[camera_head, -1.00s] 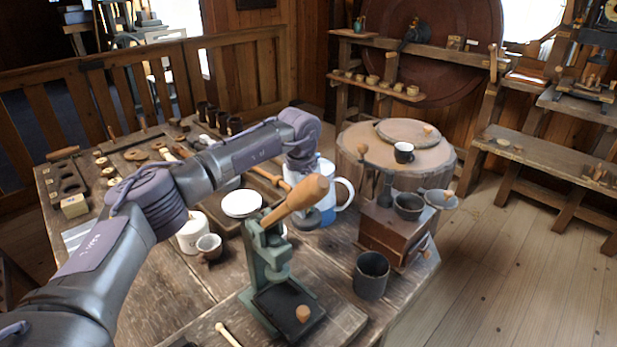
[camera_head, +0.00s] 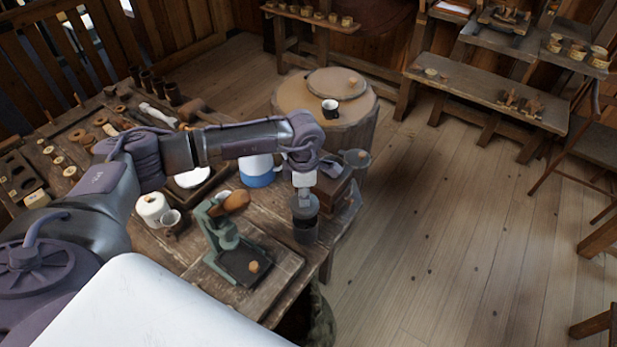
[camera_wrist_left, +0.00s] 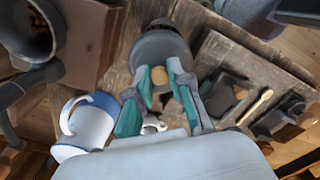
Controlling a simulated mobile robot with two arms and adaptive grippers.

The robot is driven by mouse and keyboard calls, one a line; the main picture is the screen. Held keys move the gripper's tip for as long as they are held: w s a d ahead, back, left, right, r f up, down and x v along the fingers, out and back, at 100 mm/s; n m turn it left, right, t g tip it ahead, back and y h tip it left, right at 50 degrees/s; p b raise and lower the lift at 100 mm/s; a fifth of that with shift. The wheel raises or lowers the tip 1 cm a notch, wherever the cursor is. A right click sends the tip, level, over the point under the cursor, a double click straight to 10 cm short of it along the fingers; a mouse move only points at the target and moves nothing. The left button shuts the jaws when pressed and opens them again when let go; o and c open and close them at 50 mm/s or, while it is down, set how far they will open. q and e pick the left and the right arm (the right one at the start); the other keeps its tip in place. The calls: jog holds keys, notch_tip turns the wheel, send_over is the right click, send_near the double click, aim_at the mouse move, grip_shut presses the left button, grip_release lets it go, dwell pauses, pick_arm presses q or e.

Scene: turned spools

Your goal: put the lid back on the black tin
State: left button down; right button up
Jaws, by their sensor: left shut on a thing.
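The black tin (camera_head: 306,234) stands upright near the right edge of the workbench. Its dark round lid (camera_head: 304,208) is over the tin's mouth, held from above by my left gripper (camera_head: 304,193). In the left wrist view, the teal fingers of the left gripper (camera_wrist_left: 160,88) are shut on the lid's wooden knob, and the dark lid (camera_wrist_left: 158,48) spreads beyond them. The lid covers the tin's opening. I cannot tell whether it rests on the rim or hovers just above. My right gripper is not in view.
A green press (camera_head: 222,232) with a wooden handle stands left of the tin. A wooden mill (camera_head: 334,187) is close behind it. Open floor lies right of the bench (camera_head: 262,297).

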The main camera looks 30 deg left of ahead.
aim_at(305, 210)
pick_arm(q)
jog(key=shift+s+d+f, duration=0.1)
jog(key=shift+d, duration=0.1)
jog(key=shift+f+b, duration=2.25)
jog(key=shift+f, duration=0.85)
jog(key=shift+b, duration=0.3)
jog(key=shift+f+b, duration=0.15)
jog(key=shift+b, duration=0.3)
dwell(0.4)
jog(key=c, duration=0.5)
grip_release()
